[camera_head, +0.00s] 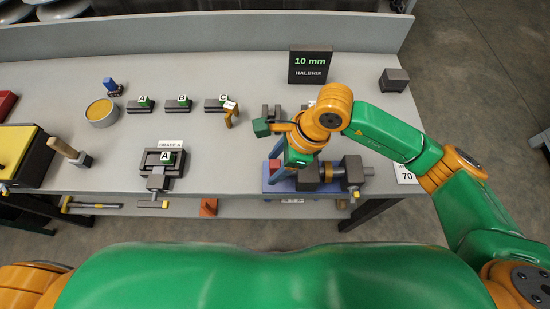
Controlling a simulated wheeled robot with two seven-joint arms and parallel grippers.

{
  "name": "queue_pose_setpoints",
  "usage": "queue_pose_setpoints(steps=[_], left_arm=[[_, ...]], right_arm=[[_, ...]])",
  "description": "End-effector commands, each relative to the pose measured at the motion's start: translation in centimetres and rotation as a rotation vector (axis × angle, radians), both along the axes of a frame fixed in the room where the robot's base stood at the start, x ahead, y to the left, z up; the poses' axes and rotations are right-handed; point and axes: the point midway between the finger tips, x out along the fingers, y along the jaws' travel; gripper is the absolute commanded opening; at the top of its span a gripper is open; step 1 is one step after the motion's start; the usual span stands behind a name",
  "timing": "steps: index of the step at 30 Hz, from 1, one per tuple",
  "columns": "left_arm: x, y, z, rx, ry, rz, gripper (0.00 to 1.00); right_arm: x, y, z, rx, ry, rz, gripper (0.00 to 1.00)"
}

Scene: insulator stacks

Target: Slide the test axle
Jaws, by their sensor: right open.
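The test axle (331,173) appears to be the dark, horizontal shaft with a brass-coloured band on the blue-based rig (318,187) at the table's front right. A dark block (352,167) stands at its right side. My right gripper (297,162) is open over the left part of the rig, close to a red block (275,165). The hand covers the axle's left end, and I cannot tell whether the fingers touch anything. My left gripper is out of view.
A black "10 mm" sign (310,65) stands at the back. Small units marked A (140,105), B (178,104) and C (215,105) line the table. A "GRADE A" fixture (163,165) sits left of the rig.

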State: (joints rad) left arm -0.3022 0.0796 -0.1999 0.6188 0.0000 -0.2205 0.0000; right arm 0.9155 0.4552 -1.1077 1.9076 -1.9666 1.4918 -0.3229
Motion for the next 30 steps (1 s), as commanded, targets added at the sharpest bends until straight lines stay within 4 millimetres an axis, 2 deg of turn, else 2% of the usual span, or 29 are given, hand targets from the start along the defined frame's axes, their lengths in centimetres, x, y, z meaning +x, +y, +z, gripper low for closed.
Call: queue_pose_setpoints(steps=[8, 15, 30], left_arm=[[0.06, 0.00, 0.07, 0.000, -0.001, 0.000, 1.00], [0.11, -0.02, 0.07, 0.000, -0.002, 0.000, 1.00], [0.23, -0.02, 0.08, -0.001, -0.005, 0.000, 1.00]], right_arm=[[0.00, 0.19, -0.57, -0.001, -0.001, 0.000, 0.60], [-0.01, 0.19, -0.54, -0.001, -0.001, 0.000, 0.00], [-0.01, 0.19, -0.52, 0.000, 0.000, 0.000, 0.00]])
